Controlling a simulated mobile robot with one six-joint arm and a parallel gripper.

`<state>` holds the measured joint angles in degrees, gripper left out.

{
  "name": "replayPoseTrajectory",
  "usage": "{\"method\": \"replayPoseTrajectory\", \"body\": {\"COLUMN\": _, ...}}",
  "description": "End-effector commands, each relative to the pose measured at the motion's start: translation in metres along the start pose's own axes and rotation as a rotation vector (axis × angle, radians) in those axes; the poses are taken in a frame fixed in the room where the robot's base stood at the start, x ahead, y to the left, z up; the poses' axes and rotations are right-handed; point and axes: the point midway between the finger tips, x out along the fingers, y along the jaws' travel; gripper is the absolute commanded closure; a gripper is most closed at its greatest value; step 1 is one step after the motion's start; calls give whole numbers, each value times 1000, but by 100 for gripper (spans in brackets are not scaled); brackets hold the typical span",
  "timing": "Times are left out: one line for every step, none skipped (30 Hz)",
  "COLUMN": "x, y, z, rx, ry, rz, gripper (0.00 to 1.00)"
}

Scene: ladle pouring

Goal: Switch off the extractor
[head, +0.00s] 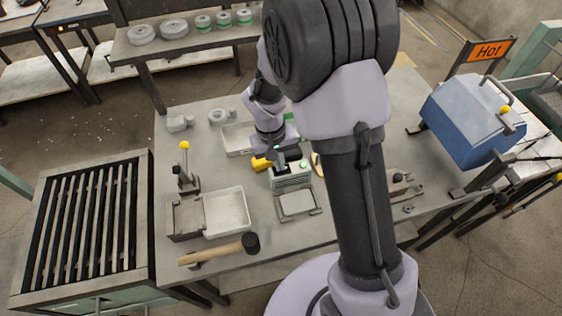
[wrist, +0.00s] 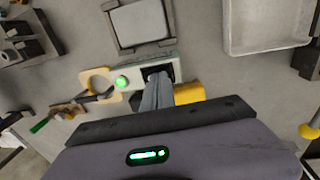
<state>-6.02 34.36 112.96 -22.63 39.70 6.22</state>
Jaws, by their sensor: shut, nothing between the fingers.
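A small grey-green control box (head: 291,181) stands near the middle of the bench, and it shows beyond my fingers in the wrist view (wrist: 134,74). A round green lamp or button (wrist: 122,82) glows on its top, left of a dark recessed part (wrist: 152,71). My gripper (wrist: 157,88) is shut and empty. Its fingertips are over or at the dark part and partly hide it; I cannot tell whether they touch. My gripper (head: 283,156) is above the box in the head view. The extractor itself is not clearly identifiable.
A yellow part (wrist: 189,93) is beside my fingers. A framed plate (head: 297,202), a white tray (head: 228,211), a mallet (head: 218,252) and a yellow-knobbed lever (head: 185,160) are on the bench. A blue box (head: 468,118) stands right by a "Hot" sign (head: 490,50).

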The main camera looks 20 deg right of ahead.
Motion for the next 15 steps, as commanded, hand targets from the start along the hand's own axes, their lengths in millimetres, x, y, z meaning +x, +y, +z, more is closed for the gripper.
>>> {"method": "replayPoseTrajectory", "body": {"x": -1, "y": 0, "z": 0, "rx": 0, "ry": 1, "rz": 0, "gripper": 100}}
{"method": "replayPoseTrajectory", "body": {"x": -2, "y": 0, "z": 0, "rx": 0, "ry": 1, "rz": 0, "gripper": 100}}
{"method": "replayPoseTrajectory", "body": {"x": -5, "y": 0, "z": -1, "rx": 0, "ry": 1, "rz": 0, "gripper": 100}}
{"method": "replayPoseTrajectory", "body": {"x": -8, "y": 1, "z": -1, "rx": 0, "ry": 1, "rz": 0, "gripper": 100}}
{"method": "replayPoseTrajectory", "body": {"x": -14, "y": 1, "z": -1, "rx": 1, "ry": 1, "rz": 0, "gripper": 100}}
{"method": "replayPoseTrajectory", "body": {"x": -22, "y": 2, "z": -2, "rx": 1, "ry": 1, "rz": 0, "gripper": 100}}
{"method": "replayPoseTrajectory", "body": {"x": -29, "y": 2, "z": -3, "rx": 1, "ry": 2, "rz": 0, "gripper": 100}}
{"method": "replayPoseTrajectory", "body": {"x": -37, "y": 3, "z": -4, "rx": 1, "ry": 2, "rz": -1, "gripper": 100}}
{"method": "replayPoseTrajectory", "body": {"x": -49, "y": 3, "z": -4, "rx": 1, "ry": 1, "rz": -1, "gripper": 100}}
{"method": "replayPoseTrajectory", "body": {"x": -55, "y": 3, "z": -5, "rx": 1, "ry": 3, "rz": -1, "gripper": 100}}
{"method": "replayPoseTrajectory", "body": {"x": -60, "y": 3, "z": -5, "rx": 1, "ry": 4, "rz": -1, "gripper": 100}}
{"method": "replayPoseTrajectory", "body": {"x": -70, "y": 3, "z": -5, "rx": 2, "ry": 4, "rz": -1, "gripper": 100}}
{"method": "replayPoseTrajectory", "body": {"x": -77, "y": 3, "z": -5, "rx": 2, "ry": 3, "rz": -1, "gripper": 100}}
{"method": "replayPoseTrajectory", "body": {"x": -84, "y": 3, "z": -5, "rx": 1, "ry": 3, "rz": -1, "gripper": 100}}
{"method": "replayPoseTrajectory", "body": {"x": -93, "y": 3, "z": -5, "rx": 1, "ry": 3, "rz": -1, "gripper": 100}}
